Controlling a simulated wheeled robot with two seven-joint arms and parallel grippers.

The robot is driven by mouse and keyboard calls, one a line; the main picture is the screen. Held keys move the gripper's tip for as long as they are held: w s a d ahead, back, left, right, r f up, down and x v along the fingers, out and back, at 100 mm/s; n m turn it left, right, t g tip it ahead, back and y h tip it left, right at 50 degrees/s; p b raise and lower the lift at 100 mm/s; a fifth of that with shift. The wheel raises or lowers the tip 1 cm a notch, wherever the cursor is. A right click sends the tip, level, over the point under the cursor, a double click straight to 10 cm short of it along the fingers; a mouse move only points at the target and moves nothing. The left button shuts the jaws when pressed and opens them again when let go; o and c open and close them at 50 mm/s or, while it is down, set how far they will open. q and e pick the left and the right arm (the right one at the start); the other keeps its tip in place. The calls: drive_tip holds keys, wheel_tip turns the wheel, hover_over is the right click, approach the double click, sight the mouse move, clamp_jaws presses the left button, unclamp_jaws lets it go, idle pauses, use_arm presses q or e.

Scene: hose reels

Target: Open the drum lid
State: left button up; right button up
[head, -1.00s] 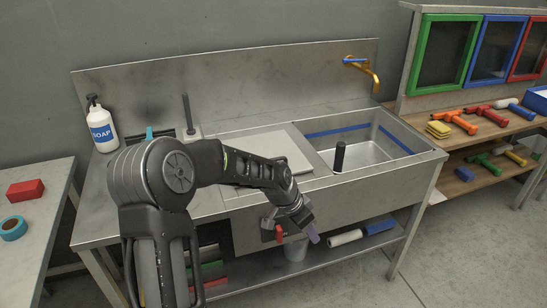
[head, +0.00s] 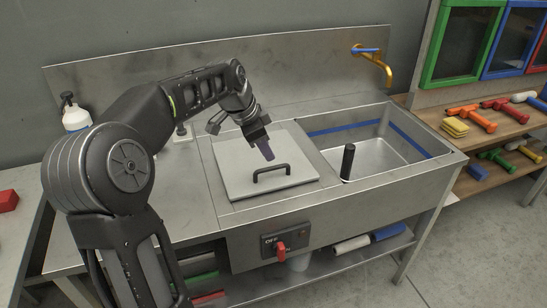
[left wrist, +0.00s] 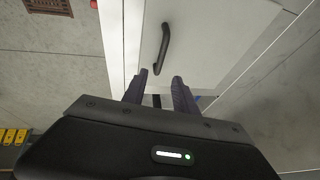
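The drum lid (head: 243,176) is a flat, pale grey square panel lying shut in the steel counter, left of the sink basin. A black bar handle (head: 285,170) stands near its front edge; the handle also shows in the left wrist view (left wrist: 163,48). My left gripper (head: 265,151) hangs above the lid, just behind the handle in the head view. In the left wrist view its two dark fingers (left wrist: 159,84) are apart with nothing between them, and the handle is beyond the tips, not touched. My right gripper is not in view.
A red switch (head: 281,248) sits on the front panel below the lid. A white bottle (head: 76,117) stands at the back left. Shelves with tools are at the right.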

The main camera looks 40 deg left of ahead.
sight(276, 166)
use_arm(q)
drive_tip(key=shift+p+x, duration=0.35)
drive_tip(key=shift+x, duration=3.6)
drive_tip(key=shift+c, duration=0.3)
clamp_jaws()
